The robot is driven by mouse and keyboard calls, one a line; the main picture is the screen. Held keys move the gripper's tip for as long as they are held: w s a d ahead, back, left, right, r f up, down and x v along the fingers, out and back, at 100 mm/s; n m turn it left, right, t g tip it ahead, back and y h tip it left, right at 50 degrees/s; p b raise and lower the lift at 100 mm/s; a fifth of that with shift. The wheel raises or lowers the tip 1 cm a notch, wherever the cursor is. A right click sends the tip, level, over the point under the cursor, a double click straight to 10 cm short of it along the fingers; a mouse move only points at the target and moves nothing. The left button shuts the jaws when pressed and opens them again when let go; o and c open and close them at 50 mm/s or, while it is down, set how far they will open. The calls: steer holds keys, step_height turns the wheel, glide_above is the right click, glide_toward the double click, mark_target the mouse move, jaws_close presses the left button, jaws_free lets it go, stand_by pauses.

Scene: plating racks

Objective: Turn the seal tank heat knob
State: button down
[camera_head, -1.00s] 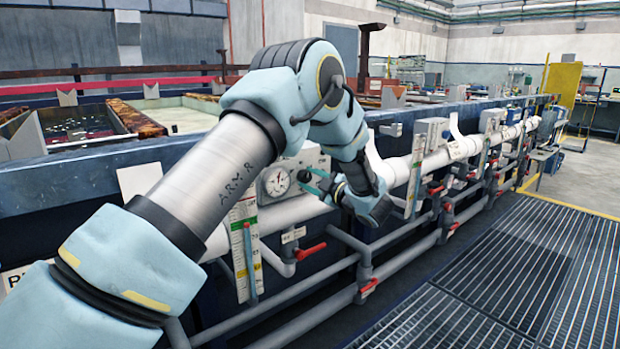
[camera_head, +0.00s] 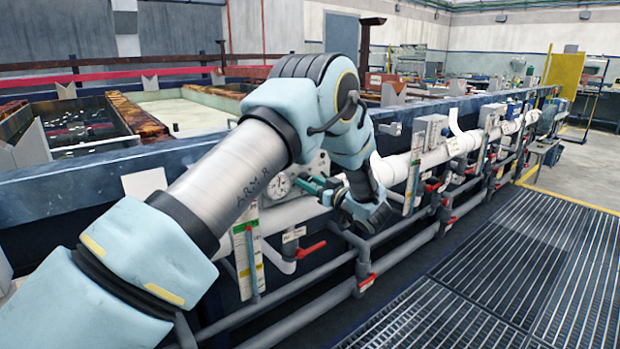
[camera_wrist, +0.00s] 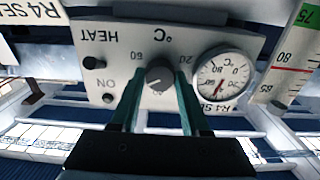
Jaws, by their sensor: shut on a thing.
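The heat knob (camera_wrist: 160,74) is a dark round dial with a pale pointer line on a light control panel (camera_wrist: 118,58). The panel appears upside down in the wrist view, with "HEAT", "ON", "°C" and scale numbers 20 and 60 legible. My gripper (camera_wrist: 159,84) has its green fingers on either side of the knob, shut on it. In the head view my gripper (camera_head: 308,184) is at the panel just right of the gauge; my wrist and fingers hide the knob there.
A round °C gauge (camera_wrist: 222,73) sits close beside the knob. A small black button (camera_wrist: 94,63) is on the panel's other side. Red-handled valves (camera_head: 311,249) and grey pipes run below. The grating floor (camera_head: 500,280) at right is clear.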

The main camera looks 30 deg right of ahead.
steer(key=m+p, duration=0.2)
steer(key=m, duration=0.3)
steer(key=shift+s+f+m, duration=0.1)
steer(key=shift+m, duration=0.2)
steer(key=shift+p, duration=0.3)
steer(key=shift+c, duration=1.9)
jaws_free()
steer(key=s+d+b, duration=0.2)
steer(key=s, duration=0.8)
steer(key=shift+s, duration=0.25)
steer(key=shift+s, duration=0.1)
